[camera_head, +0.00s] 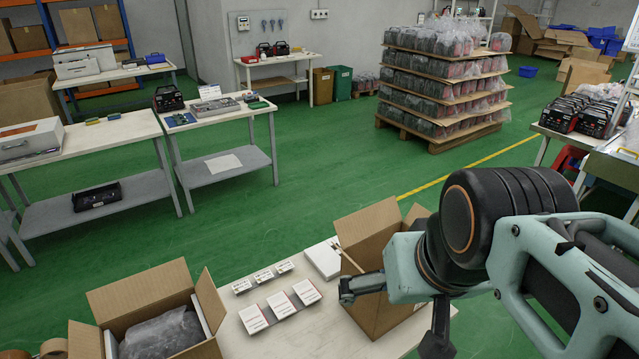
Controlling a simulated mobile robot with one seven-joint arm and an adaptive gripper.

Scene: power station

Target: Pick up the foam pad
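I cannot tell for certain which item is the foam pad. A flat white block (323,258) lies on the near table, against the left side of an open cardboard box (368,238). White upright slabs (201,314) also line the sides of another open carton (142,292) at the lower left, around a grey plastic-wrapped item (160,335). My gripper (392,318) is over the right-hand box, to the right of the flat white block. Its fingers are spread apart and nothing shows between them. My arm hides part of that box and its inside.
Small white labelled boxes (282,304) stand in rows on the near table (310,336). Brown tape rolls (53,348) lie at the lower left. Workbenches (110,135) stand further back left, and a loaded pallet stack (440,90) stands behind. The green floor between is clear.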

